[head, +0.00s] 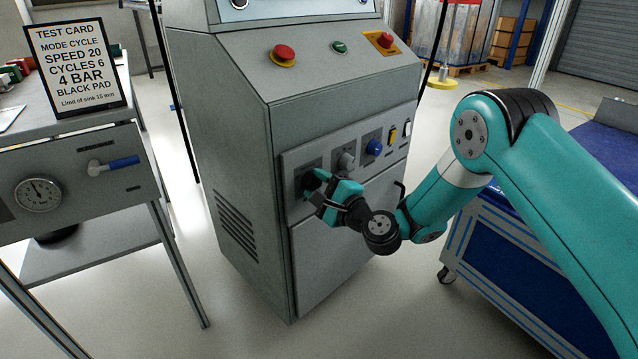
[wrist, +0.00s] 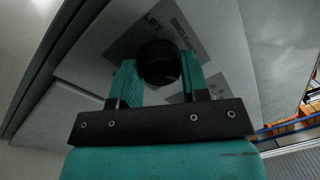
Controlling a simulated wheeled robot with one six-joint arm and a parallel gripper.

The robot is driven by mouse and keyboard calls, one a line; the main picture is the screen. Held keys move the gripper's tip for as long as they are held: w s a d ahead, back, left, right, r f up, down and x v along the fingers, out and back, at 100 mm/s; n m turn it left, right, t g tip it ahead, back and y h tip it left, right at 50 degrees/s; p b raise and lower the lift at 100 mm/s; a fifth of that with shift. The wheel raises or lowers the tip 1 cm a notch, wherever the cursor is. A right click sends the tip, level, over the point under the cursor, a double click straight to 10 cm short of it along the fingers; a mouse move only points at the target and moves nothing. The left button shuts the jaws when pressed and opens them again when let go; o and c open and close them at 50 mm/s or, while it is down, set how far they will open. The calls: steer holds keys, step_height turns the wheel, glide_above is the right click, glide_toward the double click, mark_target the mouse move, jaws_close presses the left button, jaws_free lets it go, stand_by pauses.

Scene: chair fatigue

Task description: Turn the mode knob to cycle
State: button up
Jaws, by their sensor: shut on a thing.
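The mode knob (wrist: 160,62) is round and black in the wrist view, on a grey label plate (wrist: 138,32) where "LIFT" and "SINGLE" can be read. My gripper (wrist: 159,76) has one finger on each side of the knob and is shut on it. The knob's pointer and the rest of the label are hidden. In the head view my gripper (head: 313,182) is at the leftmost plate of the grey cabinet's (head: 235,130) front panel, and covers the knob there. The test card (head: 75,68) at the left reads "MODE CYCLE".
Right of my gripper on the panel are a grey knob (head: 346,161), a blue button (head: 374,147) and small yellow and white switches. A red button (head: 284,52) is on the sloped top. A bench with a gauge (head: 38,194) stands left; a blue cart (head: 505,250) stands right.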

steer(key=shift+w+d, duration=0.1)
steer(key=o, duration=0.9)
steer(key=b+v, duration=0.2)
steer(key=v, duration=0.1)
steer(key=shift+d+f+b, duration=0.1)
steer(key=shift+f+b, duration=0.25)
steer(key=shift+f, duration=0.05)
steer(key=b, duration=1.9)
glide_toward(317, 186)
steer(key=r+v, duration=0.1)
steer(key=v, duration=0.7)
steer(key=shift+d+f, duration=0.1)
steer(key=shift+f, duration=0.15)
